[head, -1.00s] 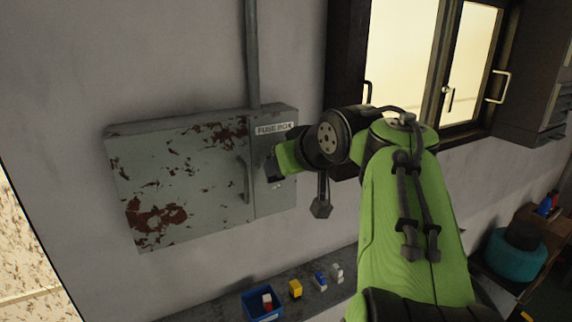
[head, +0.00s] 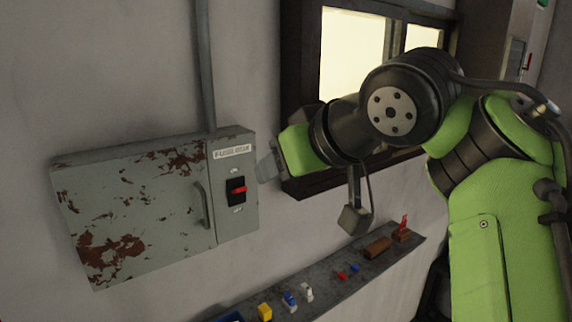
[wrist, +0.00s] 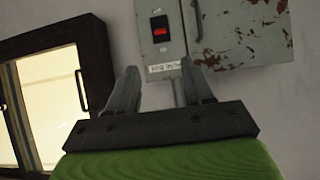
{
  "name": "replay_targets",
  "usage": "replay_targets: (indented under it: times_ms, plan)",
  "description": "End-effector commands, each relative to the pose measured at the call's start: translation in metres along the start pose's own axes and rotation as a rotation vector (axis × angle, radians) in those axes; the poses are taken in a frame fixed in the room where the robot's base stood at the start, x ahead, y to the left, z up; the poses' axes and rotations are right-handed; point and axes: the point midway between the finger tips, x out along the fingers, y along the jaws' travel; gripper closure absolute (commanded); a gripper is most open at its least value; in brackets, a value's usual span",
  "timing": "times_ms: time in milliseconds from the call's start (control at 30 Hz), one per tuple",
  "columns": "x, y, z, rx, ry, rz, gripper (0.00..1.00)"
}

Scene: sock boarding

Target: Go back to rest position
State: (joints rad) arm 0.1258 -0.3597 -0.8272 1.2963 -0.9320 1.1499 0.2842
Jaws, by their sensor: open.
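My gripper (head: 268,166) is at the middle of the head view, a little right of the fuse box and apart from it. In the wrist view my gripper (wrist: 158,85) shows two grey fingers spread apart with nothing between them. The grey, rust-stained fuse box (head: 150,205) hangs on the wall with its door shut; it also shows upside down in the wrist view (wrist: 225,30). Its black switch with a red lever (head: 237,190) is on the right-hand panel, uncovered.
A shelf (head: 335,270) below holds a yellow block (head: 265,312), a blue-and-white piece (head: 290,301), a white piece (head: 307,292) and a brown block (head: 377,247). A dark-framed window (head: 300,60) is behind my arm. A conduit (head: 205,70) runs up from the box.

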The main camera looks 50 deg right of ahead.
Motion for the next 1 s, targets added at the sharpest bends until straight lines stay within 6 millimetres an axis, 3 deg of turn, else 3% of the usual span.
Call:
replay_targets:
  times_ms: [667, 767, 867, 1000]
  plan:
    - [0.002, -0.005, 0.004, 0.004, -0.004, -0.020, 0.49]
    - [0.024, -0.031, 0.026, 0.023, -0.030, -0.110, 0.49]
    - [0.055, -0.077, 0.068, 0.037, -0.092, -0.229, 0.49]
    - [0.090, -0.135, 0.143, 0.013, -0.209, -0.316, 0.49]
